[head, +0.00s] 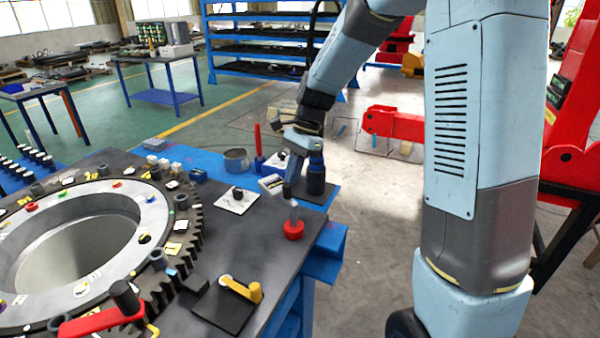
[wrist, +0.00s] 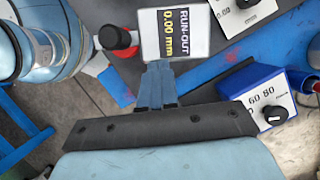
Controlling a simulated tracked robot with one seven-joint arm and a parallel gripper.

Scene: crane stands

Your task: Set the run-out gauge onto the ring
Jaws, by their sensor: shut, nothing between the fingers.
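The run-out gauge (wrist: 182,36) is a white block with a dark label reading "RUN-OUT 0.00 mm" in the wrist view. In the head view it appears to be the small pale block (head: 271,184) on the bench. My gripper (wrist: 157,66) is shut and empty, its tips at the gauge's near edge; whether they touch it I cannot tell. In the head view my gripper (head: 288,192) points down just right of the gauge. The ring (head: 146,214) is a large pale ring with dark teeth outside and a wide central opening, at the left.
A grey cup (head: 236,160) is behind. A yellow-handled piece (head: 241,290) sits near the front edge.

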